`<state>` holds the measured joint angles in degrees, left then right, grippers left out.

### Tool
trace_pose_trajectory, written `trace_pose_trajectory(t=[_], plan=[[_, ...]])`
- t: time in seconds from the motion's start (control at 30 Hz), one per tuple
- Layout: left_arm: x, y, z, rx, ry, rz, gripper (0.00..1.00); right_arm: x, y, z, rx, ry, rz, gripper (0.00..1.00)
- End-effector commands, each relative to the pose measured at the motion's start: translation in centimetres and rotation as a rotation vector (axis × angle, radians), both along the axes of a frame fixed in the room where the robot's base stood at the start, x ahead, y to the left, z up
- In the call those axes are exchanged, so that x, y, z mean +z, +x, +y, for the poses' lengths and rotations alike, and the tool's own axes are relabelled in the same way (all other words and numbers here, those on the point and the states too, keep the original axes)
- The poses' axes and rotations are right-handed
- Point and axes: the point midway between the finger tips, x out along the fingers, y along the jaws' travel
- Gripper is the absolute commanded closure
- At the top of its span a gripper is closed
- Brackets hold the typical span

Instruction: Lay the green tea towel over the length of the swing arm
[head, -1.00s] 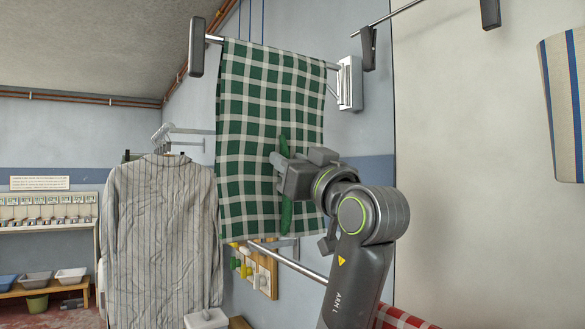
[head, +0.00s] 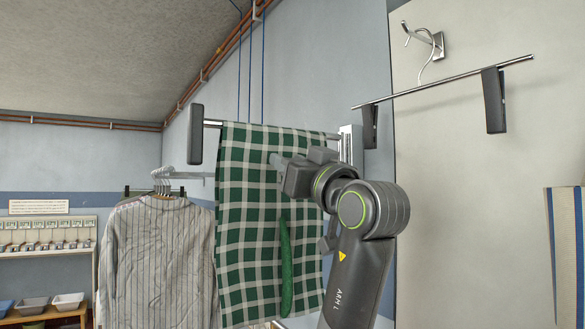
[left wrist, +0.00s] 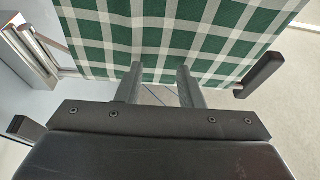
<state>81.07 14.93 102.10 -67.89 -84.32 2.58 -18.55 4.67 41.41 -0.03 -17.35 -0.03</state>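The green-and-white checked tea towel (head: 250,200) hangs over the swing arm (head: 211,124), a metal bar with a dark end cap at left and a wall bracket at right. It covers most of the bar, with short bare lengths at both ends. My left gripper (head: 276,163) is in front of the towel, a little below the bar. In the left wrist view its fingers (left wrist: 159,72) are apart with nothing gripped between them, tips close to the towel (left wrist: 205,40); contact is unclear. My right gripper is out of view.
A hanger bar with two dark clips (head: 495,100) hangs from a wall hook at upper right. A striped cloth (head: 566,250) is at the right edge. A striped shirt (head: 160,260) hangs left of the towel, with shelves (head: 45,265) beyond.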

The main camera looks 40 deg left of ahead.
Motion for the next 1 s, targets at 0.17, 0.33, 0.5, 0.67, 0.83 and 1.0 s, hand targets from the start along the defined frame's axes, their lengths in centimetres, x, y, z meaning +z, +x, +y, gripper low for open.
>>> trace_pose_trajectory(t=[0.17, 0.33, 0.5, 0.67, 0.83, 1.0], plan=[[3.3, 0.0, 0.0, 0.0, 0.0, 0.0, 0.66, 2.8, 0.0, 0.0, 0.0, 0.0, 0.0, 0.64], [5.6, 0.0, 0.0, 0.0, 0.0, 0.001, 0.66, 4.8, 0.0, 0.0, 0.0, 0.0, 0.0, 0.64], [7.7, 0.0, 0.0, 0.0, 0.0, 0.0, 0.66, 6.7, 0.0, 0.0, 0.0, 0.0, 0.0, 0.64], [9.1, 0.0, 0.0, 0.0, 0.0, 0.0, 0.66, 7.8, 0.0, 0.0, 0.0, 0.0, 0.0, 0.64], [9.7, 0.0, 0.0, 0.0, 0.0, 0.0, 0.66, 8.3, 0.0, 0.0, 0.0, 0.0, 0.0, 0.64], [9.7, 0.0, 0.0, 0.0, 0.0, 0.0, 0.66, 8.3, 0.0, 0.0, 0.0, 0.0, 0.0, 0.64]])
